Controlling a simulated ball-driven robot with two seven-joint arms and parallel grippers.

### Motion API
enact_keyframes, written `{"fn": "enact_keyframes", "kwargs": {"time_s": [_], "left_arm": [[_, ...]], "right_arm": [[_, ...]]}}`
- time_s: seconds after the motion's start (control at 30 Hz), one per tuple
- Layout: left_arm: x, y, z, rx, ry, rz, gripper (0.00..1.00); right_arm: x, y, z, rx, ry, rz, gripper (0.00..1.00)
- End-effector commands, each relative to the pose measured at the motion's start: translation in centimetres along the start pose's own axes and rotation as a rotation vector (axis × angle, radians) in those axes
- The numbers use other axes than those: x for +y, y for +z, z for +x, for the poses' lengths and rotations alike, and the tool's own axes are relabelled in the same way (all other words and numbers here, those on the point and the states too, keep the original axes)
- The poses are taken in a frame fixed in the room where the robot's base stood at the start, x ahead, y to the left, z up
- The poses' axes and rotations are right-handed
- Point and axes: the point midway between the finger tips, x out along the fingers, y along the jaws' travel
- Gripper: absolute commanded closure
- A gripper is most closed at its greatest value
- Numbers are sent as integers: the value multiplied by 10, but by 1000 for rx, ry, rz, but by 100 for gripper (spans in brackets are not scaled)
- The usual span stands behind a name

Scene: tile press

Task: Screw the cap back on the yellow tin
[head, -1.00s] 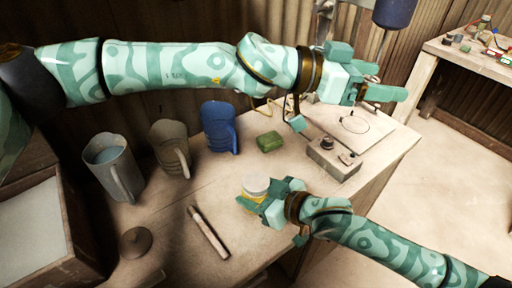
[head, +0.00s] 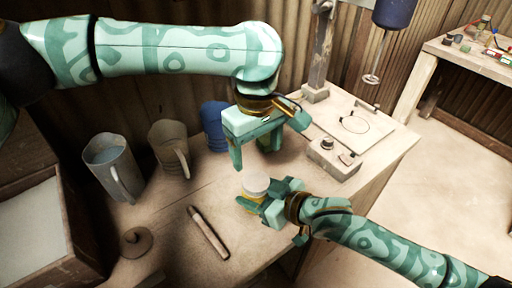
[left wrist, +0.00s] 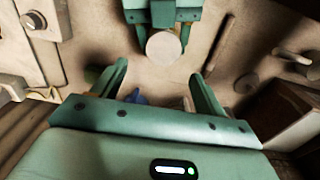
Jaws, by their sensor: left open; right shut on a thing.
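The yellow tin (head: 249,204) stands upright on the bench, mostly hidden by my right gripper (head: 264,203), which is shut on it from the right. A pale round cap (head: 256,184) sits on top of the tin; how tightly it is seated I cannot tell. In the left wrist view the cap (left wrist: 163,47) is a pale disc just beyond my open fingertips, with my right gripper (left wrist: 162,15) behind it. My left gripper (head: 254,158) is open and empty, pointing down above the tin, apart from the cap.
A grey jug (head: 113,170), a tan jug (head: 170,150) and a blue jug (head: 213,125) stand at the back left. A brown stick (head: 208,232) and a brown disc (head: 135,241) lie at the front left. A control box (head: 333,158) is right of my left gripper.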

Motion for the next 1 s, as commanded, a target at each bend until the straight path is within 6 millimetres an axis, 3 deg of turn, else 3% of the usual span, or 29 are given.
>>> {"fn": "enact_keyframes", "kwargs": {"time_s": [0.47,1.0], "left_arm": [[-4,2,4,-10,-22,-1,27],[-5,3,74,-12,-21,-1,27]], "right_arm": [[0,0,0,-1,0,1,100],[0,0,0,-1,0,1,100]]}}
